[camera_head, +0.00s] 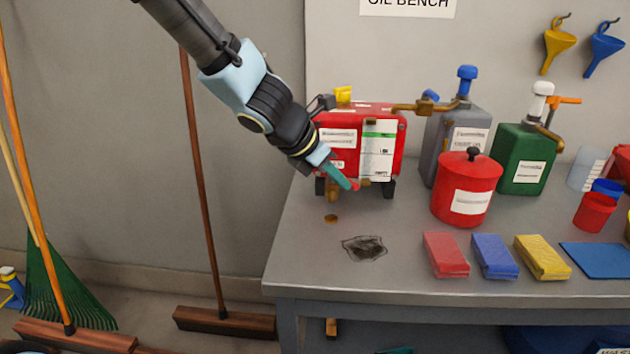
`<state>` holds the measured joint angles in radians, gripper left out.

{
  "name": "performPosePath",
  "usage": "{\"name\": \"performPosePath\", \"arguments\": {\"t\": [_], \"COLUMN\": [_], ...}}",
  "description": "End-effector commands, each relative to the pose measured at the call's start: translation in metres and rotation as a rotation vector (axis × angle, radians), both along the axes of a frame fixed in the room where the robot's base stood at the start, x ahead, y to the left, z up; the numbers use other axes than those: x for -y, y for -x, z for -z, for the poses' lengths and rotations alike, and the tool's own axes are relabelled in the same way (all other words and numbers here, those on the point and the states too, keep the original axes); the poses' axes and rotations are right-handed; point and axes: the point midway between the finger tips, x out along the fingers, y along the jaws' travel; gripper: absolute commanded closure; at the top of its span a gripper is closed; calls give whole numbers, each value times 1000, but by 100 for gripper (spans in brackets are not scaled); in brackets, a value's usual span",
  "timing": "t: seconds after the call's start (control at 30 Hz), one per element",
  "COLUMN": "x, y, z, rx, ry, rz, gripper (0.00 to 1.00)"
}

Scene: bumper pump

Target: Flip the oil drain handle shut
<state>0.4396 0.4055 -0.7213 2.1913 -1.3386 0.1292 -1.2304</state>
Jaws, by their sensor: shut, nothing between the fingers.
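The red oil tank (338,123) stands on short dark feet at the back left of the bench, with white labels and a green-and-white panel on its front. My gripper (345,181) reaches in from the upper left, and its teal fingers are shut and empty at the tank's lower front. A small red piece (355,185) shows right at the fingertips; I cannot tell whether it touches them or whether it is the drain handle. A brass-coloured fitting (333,190) hangs below the tank, partly behind my fingers. The handle's position is too small and covered to tell.
A red lidded can (467,190) stands right of the tank, with grey (440,135) and green (517,160) pump cans behind. Folded red (446,254), blue (494,256) and yellow (541,257) cloths lie in front.

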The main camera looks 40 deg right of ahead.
Motion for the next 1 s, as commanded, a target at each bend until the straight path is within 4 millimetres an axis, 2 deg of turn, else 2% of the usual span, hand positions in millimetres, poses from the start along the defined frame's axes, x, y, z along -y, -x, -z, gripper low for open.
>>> {"name": "performPosePath", "arguments": {"t": [1.0], "x": [12], "y": [6], "z": [2], "rx": [1], "ry": [1], "rz": [-332], "gripper": [100]}}
